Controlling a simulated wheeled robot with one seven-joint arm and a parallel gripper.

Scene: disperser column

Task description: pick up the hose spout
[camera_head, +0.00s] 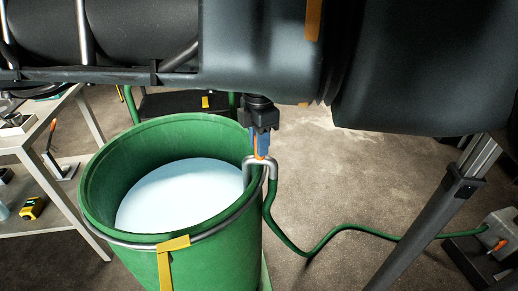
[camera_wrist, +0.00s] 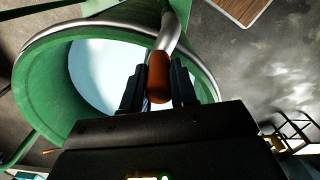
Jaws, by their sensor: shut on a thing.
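The hose spout (camera_head: 272,168) is a bent silver tube hooked over the right rim of the green drum (camera_head: 185,238), joined to a green hose (camera_head: 300,251). My gripper (camera_head: 261,152) comes down from above onto the top of the spout's bend. In the wrist view the spout (camera_wrist: 170,35) runs away over the drum rim, and its orange grip (camera_wrist: 159,78) lies between the two dark fingers of my gripper (camera_wrist: 157,88). The gripper is shut on the spout. The fingers partly hide the tube. The drum holds pale, whitish liquid (camera_head: 180,195).
The hose trails across the floor to a grey metal unit (camera_head: 498,232) at the right. A grey post (camera_head: 430,229) slants up in front of it. A workbench with a lower shelf (camera_head: 35,215) stands left of the drum. Floor right of the drum is otherwise open.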

